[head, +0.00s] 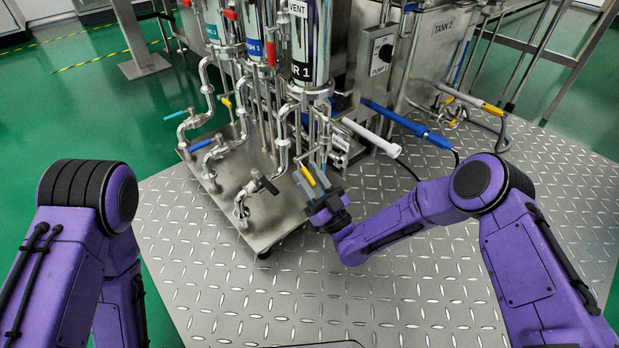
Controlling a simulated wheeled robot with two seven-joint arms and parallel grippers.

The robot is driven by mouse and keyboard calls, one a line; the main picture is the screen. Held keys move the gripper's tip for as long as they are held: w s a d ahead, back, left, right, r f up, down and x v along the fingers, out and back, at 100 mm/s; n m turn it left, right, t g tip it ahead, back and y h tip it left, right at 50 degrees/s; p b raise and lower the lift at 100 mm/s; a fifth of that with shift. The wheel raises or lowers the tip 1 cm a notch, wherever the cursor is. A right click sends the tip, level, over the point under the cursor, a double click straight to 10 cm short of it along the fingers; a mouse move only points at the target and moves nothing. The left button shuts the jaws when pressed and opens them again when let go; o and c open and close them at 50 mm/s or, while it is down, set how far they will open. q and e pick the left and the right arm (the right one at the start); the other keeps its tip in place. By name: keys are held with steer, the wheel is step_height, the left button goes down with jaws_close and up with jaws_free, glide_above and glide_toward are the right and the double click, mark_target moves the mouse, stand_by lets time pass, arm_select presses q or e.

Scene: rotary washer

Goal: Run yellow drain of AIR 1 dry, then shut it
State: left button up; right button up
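A yellow valve handle (308,176) sits low on the pipework at the right of the steel stand, below the cylinder with the black label ending in "R 1" (301,71). My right gripper (314,179) is at this handle, with its fingers apart and the handle between or just in front of them. I cannot tell whether they touch it. A second yellow handle (226,102) is farther left on the pipes. Any liquid in the cylinder or at the drain outlet is too small to make out. My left arm is at the left, its gripper out of view.
Outlet pipes with blue (200,145) and black (268,185) handles jut over the steel base plate (262,226). A white cylindrical handle (372,137) and a blue one (408,124) stick out right of the gripper. The diamond-plate floor (400,285) in front is clear.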

arm_select(q)
steer(key=s+a+m+p, duration=0.1)
steer(key=s+a+r+m+g+p, duration=0.1)
steer(key=s+p, duration=0.1)
steer(key=shift+s+r+m+g, duration=0.15)
steer(key=shift+m+g, duration=0.15)
arm_select(e)
steer(key=v, duration=1)
steer(key=shift+s+f, duration=0.15)
steer(key=shift+f, duration=0.05)
